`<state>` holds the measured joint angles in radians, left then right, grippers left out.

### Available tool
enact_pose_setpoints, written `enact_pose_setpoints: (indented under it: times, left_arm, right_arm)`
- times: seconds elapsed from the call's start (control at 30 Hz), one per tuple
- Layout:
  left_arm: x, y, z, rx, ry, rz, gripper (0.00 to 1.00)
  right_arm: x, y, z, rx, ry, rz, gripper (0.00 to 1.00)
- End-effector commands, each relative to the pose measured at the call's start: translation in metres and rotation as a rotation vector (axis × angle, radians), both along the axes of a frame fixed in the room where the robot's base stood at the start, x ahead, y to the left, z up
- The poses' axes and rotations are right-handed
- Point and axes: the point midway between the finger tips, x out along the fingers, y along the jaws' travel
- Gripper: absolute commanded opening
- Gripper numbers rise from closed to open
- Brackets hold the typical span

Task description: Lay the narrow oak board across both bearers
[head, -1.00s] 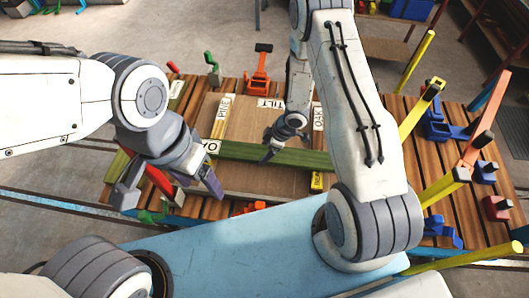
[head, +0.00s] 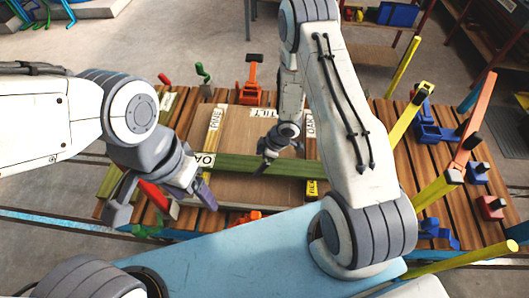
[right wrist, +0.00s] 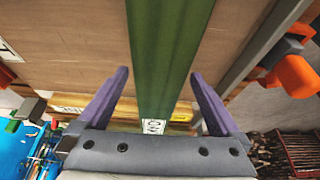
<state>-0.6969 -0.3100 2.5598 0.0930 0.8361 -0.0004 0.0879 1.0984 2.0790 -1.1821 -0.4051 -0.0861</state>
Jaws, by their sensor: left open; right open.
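The narrow green board (head: 240,166), with a white label reading "OA", runs left to right over the brown panel (head: 250,123) in the head view. It crosses the left bearer (head: 214,122), a pale yellow strip, and reaches the right bearer (head: 312,188). I cannot tell whether it touches both. My right gripper (head: 264,158) is open over the board. In the right wrist view, the board (right wrist: 164,50) runs between the open purple fingers (right wrist: 159,76), with gaps on both sides. My left gripper (head: 160,203) is open and empty near the board's left end.
The slatted bench (head: 375,125) carries an orange clamp (head: 250,80) at the back, a red-handled clamp (head: 154,194) by my left gripper, and blue clamps (head: 432,125) at right. Yellow bars stand up at right. My right arm hides part of the bench.

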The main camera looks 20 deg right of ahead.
Motion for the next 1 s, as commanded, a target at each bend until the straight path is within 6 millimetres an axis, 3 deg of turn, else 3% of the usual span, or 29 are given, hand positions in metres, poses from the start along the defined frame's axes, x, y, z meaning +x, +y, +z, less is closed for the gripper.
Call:
enact_pose_setpoints:
  times: [0.4, 0.63, 0.77, 0.9, 1.0]
  left_arm:
    - [0.0, 0.0, 0.017, 0.0, 0.0, 0.001, 0.72]
    - [0.0, 0.0, 0.024, 0.0, 0.0, 0.001, 0.72]
    - [0.0, 0.0, 0.024, 0.0, 0.0, 0.001, 0.72]
    - [0.0, 0.0, 0.024, 0.0, 0.0, 0.001, 0.72]
    - [0.0, 0.0, 0.024, 0.0, 0.0, 0.001, 0.72]
  right_arm:
    - [-0.012, -0.031, 0.083, -0.001, -0.004, -0.002, 1.0]
    - [-0.015, -0.039, 0.105, -0.005, -0.003, -0.001, 1.0]
    - [-0.001, -0.037, 0.126, -0.076, -0.044, -0.034, 1.0]
    - [0.019, -0.025, 0.185, -0.232, -0.132, -0.157, 1.0]
    - [0.008, -0.008, 0.237, -0.316, -0.163, -0.283, 1.0]
